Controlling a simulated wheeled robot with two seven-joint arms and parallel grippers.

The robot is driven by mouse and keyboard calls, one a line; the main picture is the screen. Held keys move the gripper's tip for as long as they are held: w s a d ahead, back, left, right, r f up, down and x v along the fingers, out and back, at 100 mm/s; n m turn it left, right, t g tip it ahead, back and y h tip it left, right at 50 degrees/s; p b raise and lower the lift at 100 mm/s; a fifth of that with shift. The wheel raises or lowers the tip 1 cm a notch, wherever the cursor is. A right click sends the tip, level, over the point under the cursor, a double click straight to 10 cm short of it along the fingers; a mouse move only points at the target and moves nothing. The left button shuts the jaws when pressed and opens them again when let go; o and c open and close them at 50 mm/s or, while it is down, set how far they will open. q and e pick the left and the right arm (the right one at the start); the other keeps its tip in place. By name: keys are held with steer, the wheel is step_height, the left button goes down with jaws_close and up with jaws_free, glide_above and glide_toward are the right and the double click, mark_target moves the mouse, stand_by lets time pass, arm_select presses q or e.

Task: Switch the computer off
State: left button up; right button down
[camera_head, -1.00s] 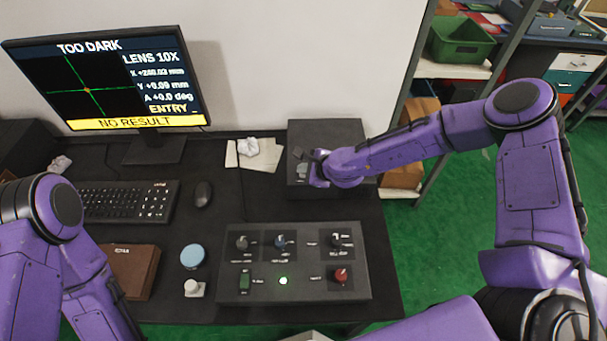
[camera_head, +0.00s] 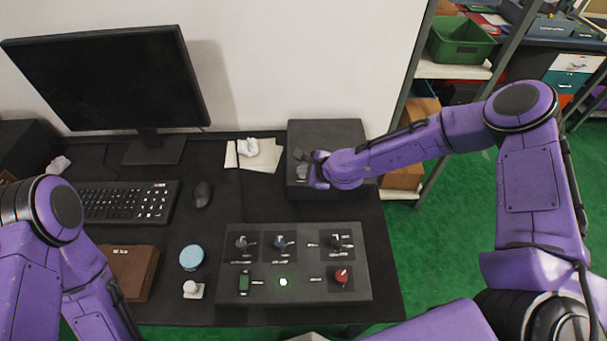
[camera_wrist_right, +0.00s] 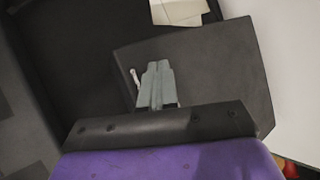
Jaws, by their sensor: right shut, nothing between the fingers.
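The computer is a dark grey box (camera_head: 340,135) at the back right of the desk; it also shows in the right wrist view (camera_wrist_right: 220,75). Its monitor (camera_head: 105,80) has a black, blank screen. My right gripper (camera_head: 300,168) is over the left front part of the box. In the right wrist view its fingers (camera_wrist_right: 157,75) are shut together with nothing between them, beside a small light-coloured part near the box's edge. I cannot tell whether the fingertips touch the box. My left gripper is out of view; only my left arm shows at the lower left.
A control panel (camera_head: 235,290) with knobs and a lit green lamp stands at the desk's front. A shelf rack stands right.

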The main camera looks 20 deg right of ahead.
steer(key=shift+r+p, duration=0.5)
steer(key=shift+r, duration=0.2)
step_height(320, 180, up, 5)
steer(key=p, duration=0.4)
stand_by(0.3)
